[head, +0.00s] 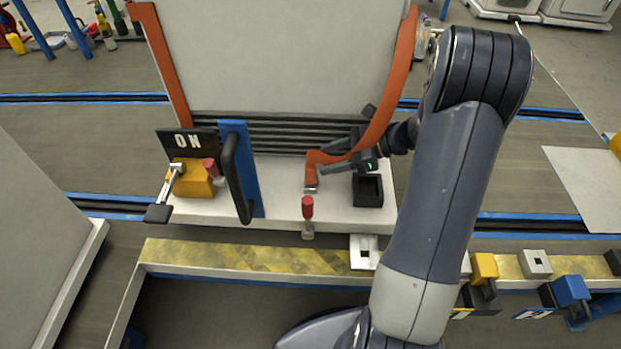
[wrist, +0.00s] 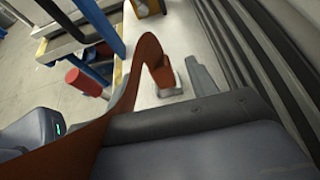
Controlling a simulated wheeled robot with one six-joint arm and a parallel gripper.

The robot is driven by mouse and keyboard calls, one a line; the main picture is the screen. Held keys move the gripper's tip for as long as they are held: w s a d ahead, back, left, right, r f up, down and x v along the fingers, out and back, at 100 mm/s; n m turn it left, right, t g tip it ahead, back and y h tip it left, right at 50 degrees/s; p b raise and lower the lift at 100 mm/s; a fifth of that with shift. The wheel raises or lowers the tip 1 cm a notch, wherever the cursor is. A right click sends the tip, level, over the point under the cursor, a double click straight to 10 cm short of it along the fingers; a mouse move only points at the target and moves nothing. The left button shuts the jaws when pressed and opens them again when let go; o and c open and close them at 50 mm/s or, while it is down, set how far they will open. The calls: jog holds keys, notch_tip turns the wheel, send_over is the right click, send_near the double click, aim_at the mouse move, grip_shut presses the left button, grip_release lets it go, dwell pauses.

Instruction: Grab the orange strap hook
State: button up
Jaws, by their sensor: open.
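The orange strap (head: 393,95) curves down the right side of the grey panel and bends left to a hook-shaped end (head: 310,172) with a small metal tip above the white ledge. My gripper (head: 321,157) is open, coming from the right, with one finger above and one below the strap's end section; I cannot tell whether they touch it. In the wrist view the orange strap (wrist: 121,92) runs up from the lower left and bends over to its hook end (wrist: 160,72), close to a grey finger (wrist: 203,76). Part of the strap is hidden by my gripper.
A black square socket (head: 368,190) stands on the ledge just below my gripper. A red-topped lever (head: 307,208) is at the ledge's front edge. A blue plate with a black handle (head: 237,170), an ON sign (head: 187,141) and a yellow block (head: 190,181) stand left. Black slats lie behind.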

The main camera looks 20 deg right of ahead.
aim_at(313, 165)
jog(key=shift+x, duration=1.15)
jog(key=shift+s+f+b+x, duration=0.1)
jog(key=shift+b+x, duration=0.3)
jog(key=shift+x, duration=0.95)
jog(key=shift+s+f+b+x, duration=0.15)
jog(key=shift+b+x, duration=0.2)
jog(key=shift+x, duration=1.05)
jog(key=shift+d, duration=0.1)
jog(key=shift+c, duration=0.2)
jog(key=shift+r, duration=0.1)
jog(key=c, duration=1.1)
